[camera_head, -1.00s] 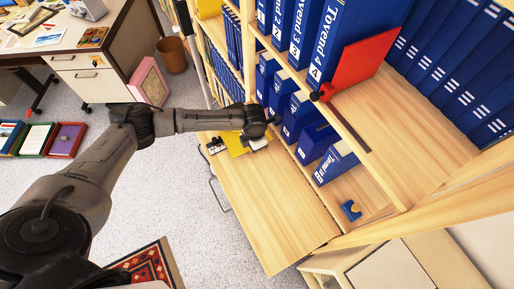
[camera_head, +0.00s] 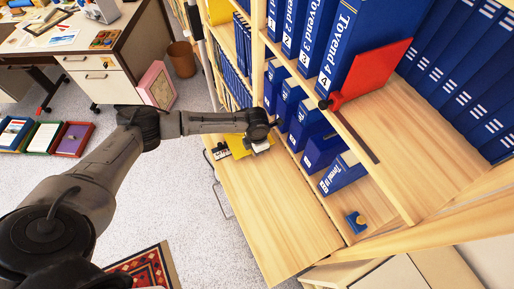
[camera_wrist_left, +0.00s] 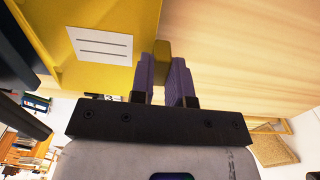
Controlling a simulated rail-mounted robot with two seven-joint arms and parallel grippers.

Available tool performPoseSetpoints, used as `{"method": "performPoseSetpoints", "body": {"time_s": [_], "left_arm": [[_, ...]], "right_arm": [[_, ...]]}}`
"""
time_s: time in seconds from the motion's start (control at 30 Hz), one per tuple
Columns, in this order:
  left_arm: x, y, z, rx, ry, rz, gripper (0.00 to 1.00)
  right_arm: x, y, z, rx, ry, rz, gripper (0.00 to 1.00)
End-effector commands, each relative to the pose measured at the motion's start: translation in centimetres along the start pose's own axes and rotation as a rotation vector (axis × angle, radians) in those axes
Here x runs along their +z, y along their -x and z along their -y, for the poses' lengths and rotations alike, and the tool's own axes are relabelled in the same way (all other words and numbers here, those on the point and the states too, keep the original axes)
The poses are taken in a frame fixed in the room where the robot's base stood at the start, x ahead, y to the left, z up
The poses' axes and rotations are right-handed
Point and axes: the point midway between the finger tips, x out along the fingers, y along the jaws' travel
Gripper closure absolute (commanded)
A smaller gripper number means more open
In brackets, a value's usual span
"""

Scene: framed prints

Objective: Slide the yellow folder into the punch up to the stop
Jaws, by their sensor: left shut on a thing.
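The yellow folder (camera_head: 236,146) lies at the far left end of the fold-down wooden board, partly hidden by my left arm in the head view. In the left wrist view the folder (camera_wrist_left: 85,62) fills the upper left and carries a white label with dark lines. My left gripper (camera_wrist_left: 163,78) has its two purple fingers shut on a small yellow part at the folder's edge. The punch (camera_head: 220,152) seems to be the small dark item at the folder's left; whether they touch I cannot tell. My right gripper is not in view.
The wooden board (camera_head: 275,215) is bare towards the front. Shelves with blue binders (camera_head: 320,150) rise at its right. A small blue object (camera_head: 355,222) sits on the lower shelf. A red panel (camera_head: 372,70) stands on the shelf above.

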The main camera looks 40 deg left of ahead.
Motion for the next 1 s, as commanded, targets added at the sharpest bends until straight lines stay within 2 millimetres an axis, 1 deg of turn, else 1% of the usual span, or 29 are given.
{"method": "performPoseSetpoints", "body": {"time_s": [0.27,1.0], "left_arm": [[0.0,0.0,-0.3,0.001,0.001,0.000,1.00],[0.0,-0.1,-2.1,0.001,0.001,0.000,1.00]], "right_arm": [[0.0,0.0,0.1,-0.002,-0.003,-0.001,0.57],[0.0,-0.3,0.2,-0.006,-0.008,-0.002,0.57]]}}
